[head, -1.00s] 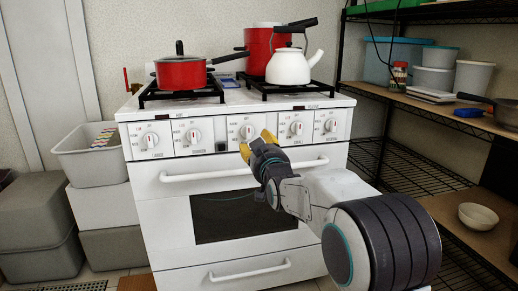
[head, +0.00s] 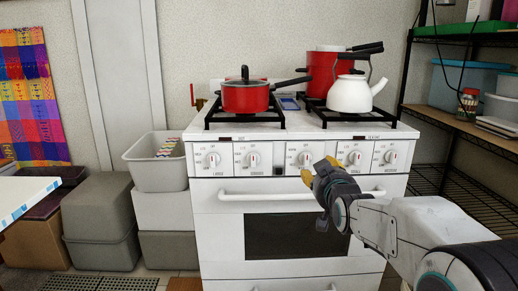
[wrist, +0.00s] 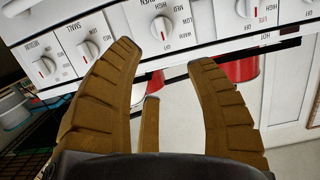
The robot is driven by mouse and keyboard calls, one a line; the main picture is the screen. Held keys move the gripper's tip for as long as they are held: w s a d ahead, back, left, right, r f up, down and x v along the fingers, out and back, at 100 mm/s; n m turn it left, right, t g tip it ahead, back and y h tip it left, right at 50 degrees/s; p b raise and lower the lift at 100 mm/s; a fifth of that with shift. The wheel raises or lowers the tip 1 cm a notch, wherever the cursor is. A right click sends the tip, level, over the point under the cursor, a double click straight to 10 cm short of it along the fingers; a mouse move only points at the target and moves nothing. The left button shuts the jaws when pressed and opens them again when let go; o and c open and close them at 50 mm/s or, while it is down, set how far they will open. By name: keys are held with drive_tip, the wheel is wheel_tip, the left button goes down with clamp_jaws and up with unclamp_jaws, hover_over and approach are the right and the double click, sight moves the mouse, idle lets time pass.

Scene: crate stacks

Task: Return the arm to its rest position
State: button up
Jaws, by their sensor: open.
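My gripper (head: 320,172) is at the front of the white stove (head: 230,235), near the row of knobs, with my arm reaching in from the lower right. In the wrist view the yellow-brown fingers of my gripper (wrist: 165,85) are spread apart with nothing between them. The stove's control panel with white knobs (wrist: 161,27) shows just beyond the fingertips. I cannot tell whether a fingertip touches the panel.
A red pan (head: 246,97), a white kettle (head: 350,94) and a red pot (head: 322,72) stand on the stove. Grey crates (head: 100,215) are stacked at left, with an open bin (head: 158,172). A wire shelf (head: 460,190) stands at right.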

drive_tip(key=s+r+g+p, duration=0.4)
drive_tip(key=s+r+p, duration=0.2)
drive_tip(key=s+p, duration=0.5)
drive_tip(key=s+r+g+p, duration=0.4)
drive_tip(key=s+r+p, duration=0.2)
drive_tip(key=s+p, duration=0.5)
drive_tip(key=s+r+g+p, duration=0.4)
drive_tip(key=s+p, duration=0.7)
drive_tip(key=s, duration=0.5)
drive_tip(key=shift+s+r+g+p, duration=0.3)
drive_tip(key=shift+s+r+p, duration=0.05)
drive_tip(key=shift+r, duration=0.55)
drive_tip(key=shift+a, duration=0.1)
